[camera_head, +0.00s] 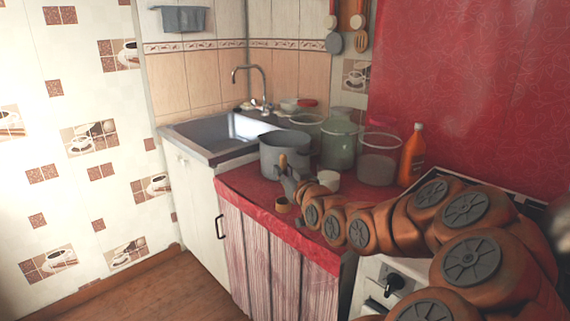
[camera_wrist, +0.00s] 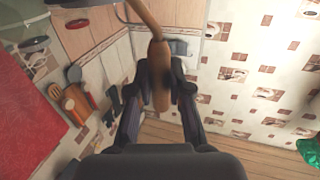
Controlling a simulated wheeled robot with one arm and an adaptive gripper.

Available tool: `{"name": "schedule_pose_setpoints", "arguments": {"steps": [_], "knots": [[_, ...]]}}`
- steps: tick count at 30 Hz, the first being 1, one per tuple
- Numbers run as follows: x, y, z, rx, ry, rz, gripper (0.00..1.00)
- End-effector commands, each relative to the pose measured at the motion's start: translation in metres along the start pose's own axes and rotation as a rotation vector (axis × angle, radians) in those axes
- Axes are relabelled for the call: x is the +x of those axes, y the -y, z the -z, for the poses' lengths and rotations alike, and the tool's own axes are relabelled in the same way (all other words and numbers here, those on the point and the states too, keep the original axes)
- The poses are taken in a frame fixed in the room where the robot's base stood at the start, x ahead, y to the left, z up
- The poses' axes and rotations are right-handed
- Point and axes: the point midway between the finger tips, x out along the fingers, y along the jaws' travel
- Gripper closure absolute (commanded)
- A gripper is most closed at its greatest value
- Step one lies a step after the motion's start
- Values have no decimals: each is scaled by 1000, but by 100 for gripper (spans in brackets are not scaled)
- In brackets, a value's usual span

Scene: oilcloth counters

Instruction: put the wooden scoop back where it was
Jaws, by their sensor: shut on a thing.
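The wooden scoop shows in the head view as an upright handle end (camera_head: 283,160) above my gripper (camera_head: 290,184) and a small round brown bowl (camera_head: 283,206) below it. My gripper is shut on the handle. In the wrist view the handle (camera_wrist: 160,88) sits between the two dark fingers (camera_wrist: 159,80), and the scoop runs up out of the top of the picture. The bowl appears near the front edge of the red counter (camera_head: 232,184); I cannot tell whether it touches the cloth.
A grey pot (camera_head: 284,158) stands just behind my gripper, with a white cup (camera_head: 328,181) to its right. Glass jars (camera_head: 340,146) and an orange bottle (camera_head: 412,156) stand farther right. The sink (camera_head: 215,138) is back left. Utensils (camera_head: 361,40) hang on the wall.

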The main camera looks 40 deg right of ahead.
Motion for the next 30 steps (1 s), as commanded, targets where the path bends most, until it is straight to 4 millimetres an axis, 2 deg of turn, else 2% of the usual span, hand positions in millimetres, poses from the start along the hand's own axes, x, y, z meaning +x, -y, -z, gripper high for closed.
{"name": "schedule_pose_setpoints", "arguments": {"steps": [18,24,30], "knots": [[83,-42,-9,-1,1,1,100],[100,-51,-10,-3,-2,0,100],[106,-54,-12,-1,1,1,100]]}}
